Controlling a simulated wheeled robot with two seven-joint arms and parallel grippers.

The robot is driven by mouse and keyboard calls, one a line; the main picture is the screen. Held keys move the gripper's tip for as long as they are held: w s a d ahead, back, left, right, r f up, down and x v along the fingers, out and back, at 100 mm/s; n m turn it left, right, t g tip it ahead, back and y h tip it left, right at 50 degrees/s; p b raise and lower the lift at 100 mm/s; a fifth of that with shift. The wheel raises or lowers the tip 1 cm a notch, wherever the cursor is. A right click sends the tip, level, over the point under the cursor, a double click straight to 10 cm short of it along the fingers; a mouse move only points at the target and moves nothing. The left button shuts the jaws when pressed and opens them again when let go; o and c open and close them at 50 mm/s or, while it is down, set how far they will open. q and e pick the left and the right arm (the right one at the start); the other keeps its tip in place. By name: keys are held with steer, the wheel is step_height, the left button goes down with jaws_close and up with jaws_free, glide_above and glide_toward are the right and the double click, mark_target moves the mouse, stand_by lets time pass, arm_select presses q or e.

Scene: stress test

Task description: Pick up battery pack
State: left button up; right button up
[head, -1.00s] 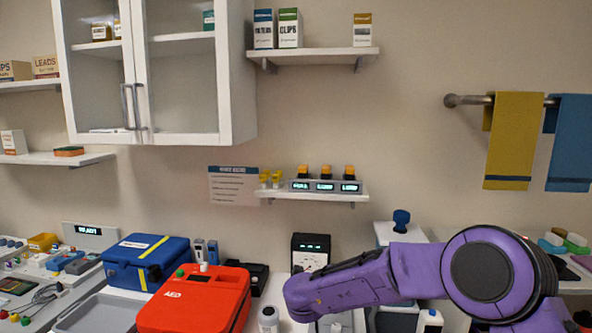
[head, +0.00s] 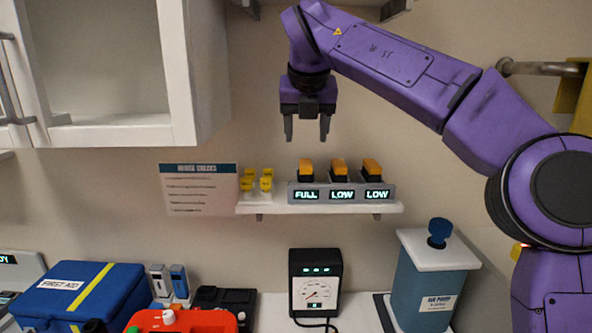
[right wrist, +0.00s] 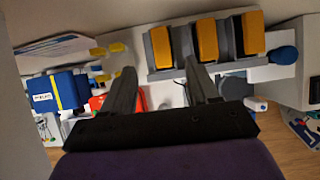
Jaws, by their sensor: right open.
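Three battery packs with orange tops sit upright in a grey charger (head: 340,193) on the small wall shelf. The left pack (head: 306,170) is over a display reading FULL. The middle pack (head: 339,171) and the right pack (head: 372,170) are over displays reading LOW. My right gripper (head: 307,136) is open and empty, pointing down, a little above the left pack and apart from it. In the right wrist view the left pack (right wrist: 160,46) lies just beyond the gap between the open fingers (right wrist: 161,66). My left gripper is not in view.
Yellow clips (head: 257,180) stand on the shelf (head: 320,208) left of the charger, beside a wall notice (head: 198,188). A white cabinet (head: 120,131) hangs at the upper left. Below are a gauge box (head: 315,283), a blue first aid case (head: 75,290) and an air pump (head: 437,285).

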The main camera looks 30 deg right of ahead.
mark_target(306, 164)
steer(key=p+x, duration=0.1)
steer(key=x, duration=0.7)
steer(key=shift+f, duration=0.5)
steer(key=shift+d+f, duration=0.1)
steer(key=shift+f, duration=0.05)
steer(key=shift+s, duration=0.15)
steer(key=shift+c, duration=0.6)
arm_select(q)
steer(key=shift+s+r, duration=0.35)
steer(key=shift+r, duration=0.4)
arm_select(e)
jaws_close()
